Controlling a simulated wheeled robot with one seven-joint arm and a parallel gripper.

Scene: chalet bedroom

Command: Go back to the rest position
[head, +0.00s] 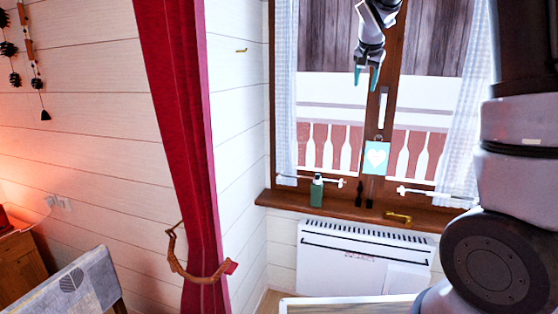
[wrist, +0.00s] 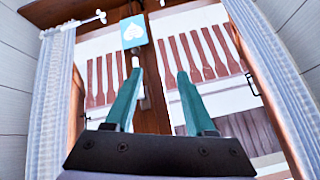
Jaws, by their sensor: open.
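My gripper (head: 366,76) is raised high in front of the window in the head view, with its teal fingers pointing down. In the wrist view my gripper (wrist: 153,90) shows its two fingers spread apart with nothing between them. It is open and empty, and it touches nothing that I can see. My arm comes in from the right side of the head view.
A wooden windowsill (head: 275,201) holds a green bottle (head: 317,193) and small dark items. A card with a white heart (head: 377,158) is at the window. A white heater (head: 345,258) is below. A red curtain (head: 185,130) hangs left. A chair (head: 75,287) stands lower left.

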